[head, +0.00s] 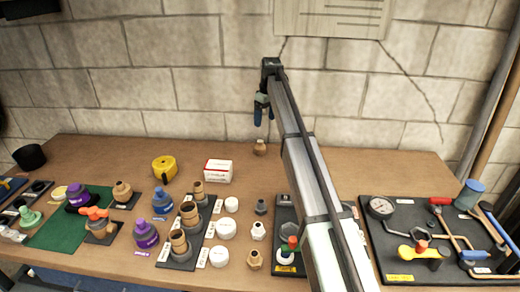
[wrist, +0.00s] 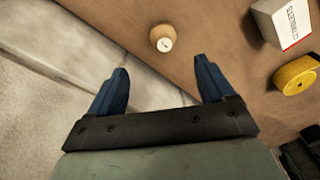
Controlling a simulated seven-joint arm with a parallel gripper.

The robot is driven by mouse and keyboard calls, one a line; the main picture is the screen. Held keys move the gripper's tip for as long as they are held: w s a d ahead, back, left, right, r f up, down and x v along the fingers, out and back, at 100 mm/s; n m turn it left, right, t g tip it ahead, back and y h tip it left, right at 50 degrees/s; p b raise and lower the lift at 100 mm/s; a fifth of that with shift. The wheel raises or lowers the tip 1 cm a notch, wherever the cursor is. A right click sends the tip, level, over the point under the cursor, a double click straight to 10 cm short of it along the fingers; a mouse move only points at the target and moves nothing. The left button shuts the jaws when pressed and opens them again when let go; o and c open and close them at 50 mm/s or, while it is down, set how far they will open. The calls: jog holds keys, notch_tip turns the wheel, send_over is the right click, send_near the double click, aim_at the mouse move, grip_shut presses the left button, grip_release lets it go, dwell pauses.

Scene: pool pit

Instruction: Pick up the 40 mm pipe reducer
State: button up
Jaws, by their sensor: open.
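A small tan-brown fitting (head: 260,147) stands alone near the back edge of the bench. In the wrist view it shows as a round fitting (wrist: 160,33) with a pale face. It looks like a reducer, but I cannot read a size on it. My gripper (head: 264,112) hangs above it and near it in the head view. In the wrist view my gripper (wrist: 162,72) is open, with two blue fingers apart and nothing between them. The fitting lies beyond the fingertips, in line with the gap.
A white-red box (head: 218,171) and a yellow tape roll (head: 164,168) stand left of the fitting. Several pipe fittings crowd the front left. A dark board (head: 375,257) with a gauge and pipes is at the right. A block wall (head: 200,80) rises behind.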

aim_at(260, 141)
jog(key=f+n, duration=0.1)
jog(key=f, duration=0.3)
jog(key=a+f+n, duration=0.1)
jog(key=f+n, duration=0.1)
jog(key=f, duration=0.3)
jog(key=a+f+n, duration=0.1)
jog(key=f+n, duration=0.1)
jog(key=f, duration=0.3)
jog(key=shift+a, duration=0.1)
jog(key=shift+r, duration=0.1)
jog(key=c, duration=1.2)
